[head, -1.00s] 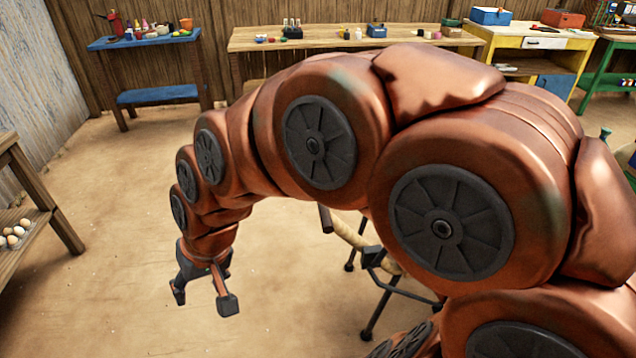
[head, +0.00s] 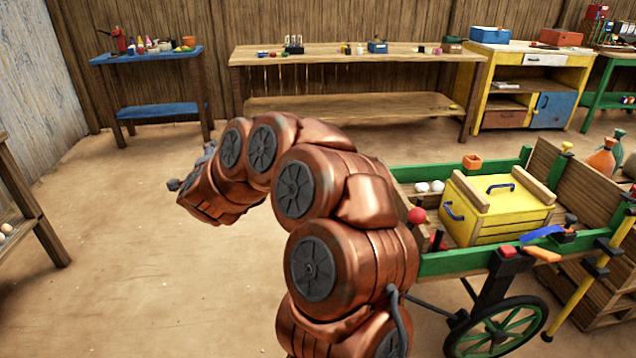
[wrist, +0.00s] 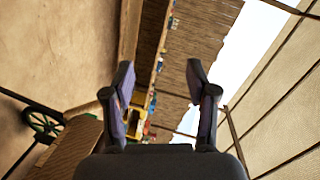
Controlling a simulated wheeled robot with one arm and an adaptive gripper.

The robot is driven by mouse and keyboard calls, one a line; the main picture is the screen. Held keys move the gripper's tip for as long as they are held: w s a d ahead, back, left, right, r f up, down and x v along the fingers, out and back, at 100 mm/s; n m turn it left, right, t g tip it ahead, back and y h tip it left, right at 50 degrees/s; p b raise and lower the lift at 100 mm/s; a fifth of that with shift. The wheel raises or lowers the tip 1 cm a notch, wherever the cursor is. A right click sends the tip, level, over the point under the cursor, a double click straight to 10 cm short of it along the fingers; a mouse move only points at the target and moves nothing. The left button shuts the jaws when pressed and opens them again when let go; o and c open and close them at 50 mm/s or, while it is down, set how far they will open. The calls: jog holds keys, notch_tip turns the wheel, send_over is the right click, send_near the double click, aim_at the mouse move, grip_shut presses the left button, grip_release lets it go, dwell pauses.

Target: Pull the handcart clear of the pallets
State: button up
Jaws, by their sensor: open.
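The handcart (head: 458,262) stands at the right in the head view, with green rails and a green spoked wheel (head: 500,330). It is loaded with a yellow box, white balls and small items. A green wheel (wrist: 42,122) shows there at left.
A blue table (head: 150,55), a long wooden bench (head: 350,55) and a yellow cabinet (head: 530,60) line the back wall. A wooden shelf (head: 30,205) stands at the left edge. A yellow post (head: 590,290) rises beside the pallets. Sandy floor left of the cart is clear.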

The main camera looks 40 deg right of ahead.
jog(key=s+d+f+m+g+h+b, duration=0.3)
jog(key=s+d+f+m+g+h, duration=0.25)
jog(key=d, duration=0.35)
jog(key=s+d+f+m+g+h+b, duration=0.3)
jog(key=s+d+f+m+g+h, duration=0.3)
jog(key=d, duration=0.4)
jog(key=shift+n+t+y, duration=0.25)
jog(key=shift+t+y, duration=0.3)
jog(key=shift+d+r, duration=0.35)
jog(key=shift+d, duration=0.75)
jog(key=shift+d+r, duration=0.35)
jog(key=shift+d, duration=0.75)
jog(key=shift+d+r, duration=0.35)
jog(key=shift+d, duration=0.75)
grip_shut()
